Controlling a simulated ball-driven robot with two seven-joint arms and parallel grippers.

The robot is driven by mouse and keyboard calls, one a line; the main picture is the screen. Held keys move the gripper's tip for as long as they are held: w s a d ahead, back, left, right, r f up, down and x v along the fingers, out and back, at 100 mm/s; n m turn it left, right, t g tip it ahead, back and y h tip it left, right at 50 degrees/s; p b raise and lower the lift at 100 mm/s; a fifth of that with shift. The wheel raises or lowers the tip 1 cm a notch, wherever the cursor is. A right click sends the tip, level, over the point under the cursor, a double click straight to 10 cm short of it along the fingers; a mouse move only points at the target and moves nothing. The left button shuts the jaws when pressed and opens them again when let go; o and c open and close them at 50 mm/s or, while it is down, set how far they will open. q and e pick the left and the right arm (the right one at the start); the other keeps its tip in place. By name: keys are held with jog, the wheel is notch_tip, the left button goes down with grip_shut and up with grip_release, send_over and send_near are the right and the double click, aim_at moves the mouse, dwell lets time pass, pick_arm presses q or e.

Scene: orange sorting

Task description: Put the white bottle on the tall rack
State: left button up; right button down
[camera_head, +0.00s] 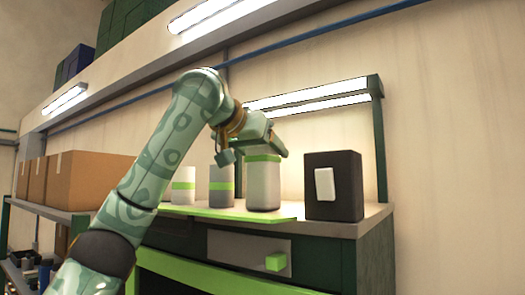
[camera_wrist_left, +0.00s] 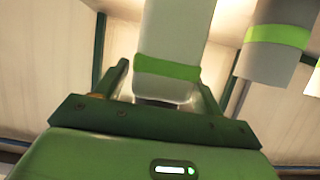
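The white bottle (camera_head: 263,188) has a light green band near its top and stands upright, its base at the level of the bench top. My left gripper (camera_head: 262,147) is at its top, coming from above. In the left wrist view the bottle (camera_wrist_left: 170,30) lies between the two fingers (camera_wrist_left: 163,82), its banded end toward the palm. Finger contact on both sides is not clear. My right gripper is in neither view. I cannot tell which structure is the tall rack.
A smaller white bottle (camera_head: 183,186) and a grey bottle (camera_head: 221,188) stand left of it. A black box (camera_head: 346,186) stands to the right. Cardboard boxes (camera_head: 87,181) sit on a shelf at left. A lamp bar (camera_head: 308,97) hangs above the bench.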

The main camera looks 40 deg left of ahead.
pick_arm(q)
jog(key=shift+a, duration=0.15)
jog(key=shift+r, duration=0.15)
jog(key=shift+s, duration=0.3)
jog(key=b+v, duration=0.4)
jog(key=v, duration=0.7)
jog(key=shift+s, duration=0.15)
jog(key=shift+r, duration=0.1)
